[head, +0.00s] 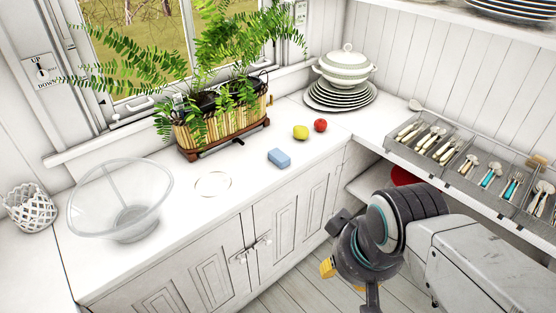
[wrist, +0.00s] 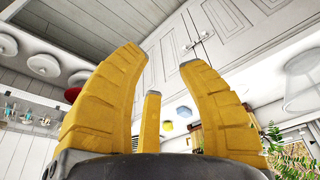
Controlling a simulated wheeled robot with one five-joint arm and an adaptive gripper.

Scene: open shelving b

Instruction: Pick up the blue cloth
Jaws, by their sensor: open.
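The blue cloth (head: 279,158) is a small, light blue block-like piece lying flat on the white counter, in front of the planter. It also shows small in the wrist view (wrist: 184,111), beyond my fingers. My gripper (wrist: 163,60) has yellow fingers spread apart with nothing between them. In the head view only part of my gripper (head: 327,268) shows, in front of the cabinet doors, to the right of and lower in the picture than the cloth. The gap between gripper and cloth is wide.
A planter with ferns (head: 222,128) stands behind the cloth. A yellow fruit (head: 300,132) and red fruit (head: 320,125) lie to its right. A clear bowl (head: 120,205) and a thin ring (head: 213,184) are left. Stacked plates (head: 340,98) and cutlery trays (head: 436,143) stand right.

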